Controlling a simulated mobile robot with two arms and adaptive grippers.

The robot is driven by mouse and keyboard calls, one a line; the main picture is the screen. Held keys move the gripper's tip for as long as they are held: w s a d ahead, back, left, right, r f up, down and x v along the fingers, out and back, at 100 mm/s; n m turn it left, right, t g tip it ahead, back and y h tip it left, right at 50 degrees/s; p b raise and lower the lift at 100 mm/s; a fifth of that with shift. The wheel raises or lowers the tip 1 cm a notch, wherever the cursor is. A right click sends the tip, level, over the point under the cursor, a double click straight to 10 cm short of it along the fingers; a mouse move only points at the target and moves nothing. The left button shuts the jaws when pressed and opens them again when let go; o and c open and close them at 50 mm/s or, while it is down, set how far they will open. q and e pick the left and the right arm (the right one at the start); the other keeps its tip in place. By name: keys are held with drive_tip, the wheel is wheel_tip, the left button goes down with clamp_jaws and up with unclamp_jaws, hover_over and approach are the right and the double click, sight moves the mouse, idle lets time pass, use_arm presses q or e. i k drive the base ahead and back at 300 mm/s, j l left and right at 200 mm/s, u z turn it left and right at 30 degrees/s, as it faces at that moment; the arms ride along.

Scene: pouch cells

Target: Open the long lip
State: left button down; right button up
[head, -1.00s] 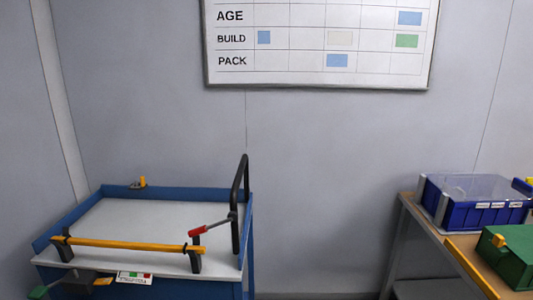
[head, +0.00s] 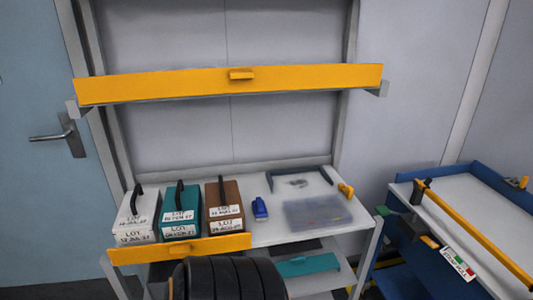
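A long yellow lip (head: 310,77) runs across the front of the upper shelf in the head view. It stands upright, with a small yellow tab (head: 241,74) near its middle. A shorter yellow lip (head: 180,249) runs along the front left of the lower shelf, before the boxes. Neither of my grippers is in view, so nothing is seen touching either lip.
White, teal (head: 181,208) and brown (head: 224,205) handled boxes stand on the lower shelf (head: 270,232). A blue item (head: 259,208) and a clear tray (head: 317,213) lie right of them. A dark ribbed shape hides the bottom middle. A blue cart (head: 430,184) stands right.

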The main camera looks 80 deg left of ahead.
sight(147, 253)
drive_tip(key=u, duration=3.1)
